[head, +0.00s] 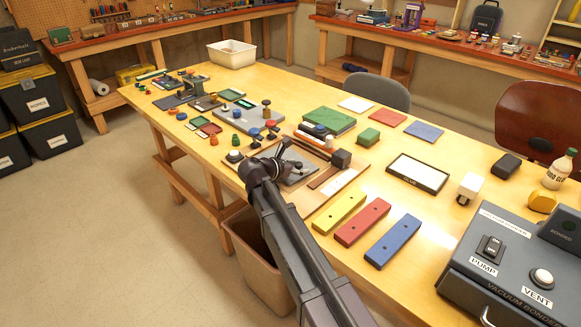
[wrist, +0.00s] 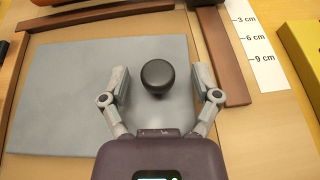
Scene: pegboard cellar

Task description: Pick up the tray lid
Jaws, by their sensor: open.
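The tray lid (wrist: 70,95) is a flat grey plate with a round black knob (wrist: 165,75). It lies on a light wooden board, and part of it also shows in the head view (head: 300,176), with my arm covering the rest. My gripper (wrist: 159,82) is open over the lid. Its two fingers stand to the left and right of the knob, with a visible gap on each side. How high the fingertips are above the plate I cannot tell. In the head view my gripper (head: 281,160) is over the same board.
Brown strips (wrist: 222,60) border the lid, and a paper scale (wrist: 255,45) lies to the right. Yellow, red (head: 362,222) and blue bars lie right of my arm. A black block (head: 341,159) stands at the board's right end. Knobbed pieces (head: 256,133) crowd the table beyond.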

